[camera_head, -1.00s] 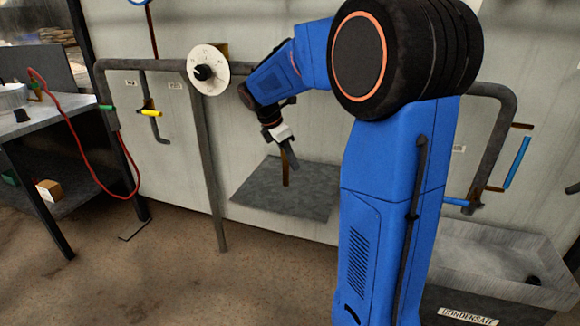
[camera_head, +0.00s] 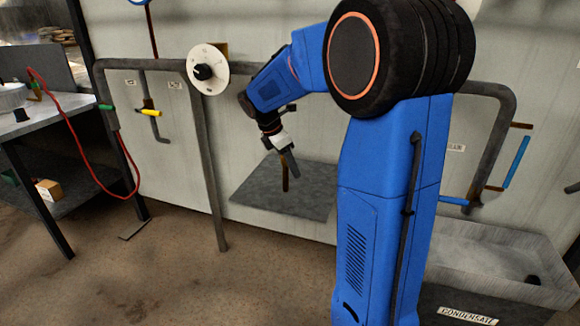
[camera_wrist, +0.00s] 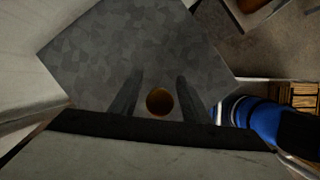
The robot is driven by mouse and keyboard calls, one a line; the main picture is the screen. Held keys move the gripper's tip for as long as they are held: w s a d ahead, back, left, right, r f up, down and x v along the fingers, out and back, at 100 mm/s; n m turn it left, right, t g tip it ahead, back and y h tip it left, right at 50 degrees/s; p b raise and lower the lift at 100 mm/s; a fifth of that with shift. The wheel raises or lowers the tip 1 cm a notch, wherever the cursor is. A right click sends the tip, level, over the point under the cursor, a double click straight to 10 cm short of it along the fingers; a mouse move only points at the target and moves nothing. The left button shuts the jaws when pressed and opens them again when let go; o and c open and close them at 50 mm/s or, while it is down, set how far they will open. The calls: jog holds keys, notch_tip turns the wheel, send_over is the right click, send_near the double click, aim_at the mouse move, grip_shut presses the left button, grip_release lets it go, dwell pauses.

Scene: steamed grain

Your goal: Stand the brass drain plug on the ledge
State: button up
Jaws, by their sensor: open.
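The brass drain plug (camera_wrist: 159,101) shows in the wrist view as a round brown-gold end between my two dark fingers, with a gap on each side. My gripper (camera_wrist: 153,95) is open around it, its fingers pointing at the ledge. The grey ledge (camera_wrist: 125,45) fills much of the wrist view. In the head view the ledge (camera_head: 260,195) juts from the pale wall, and my gripper (camera_head: 291,183) hangs over it, tilted. A narrow brown piece beside the grey finger there may be the plug or the other finger. I cannot tell whether the plug's base touches the ledge.
A pipe frame with a white dial (camera_head: 208,72) stands left of my arm. A workbench (camera_head: 55,122) with a red hose is at far left. A grey trough (camera_head: 490,262) labelled CONDENSATE is at lower right. The floor in front of the ledge is clear.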

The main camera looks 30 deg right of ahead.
jog(key=v, duration=1.2)
jog(key=s+a+f+m+t+y, duration=0.1)
jog(key=s+a+f+m, duration=0.3)
jog(key=s, duration=0.6)
jog(key=s+a+f+m+t+y, duration=0.2)
jog(key=s+a+f+m, duration=0.1)
jog(key=s+m, duration=0.4)
jog(key=s+a+f+m+t+y, duration=0.1)
jog(key=s+a+f+m, duration=0.3)
jog(key=s, duration=0.9)
jog(key=shift+a+f+m+t, duration=0.35)
jog(key=shift+a+m+t, duration=0.35)
jog(key=shift+m, duration=0.1)
jog(key=c, duration=0.3)
jog(key=shift+d, duration=0.15)
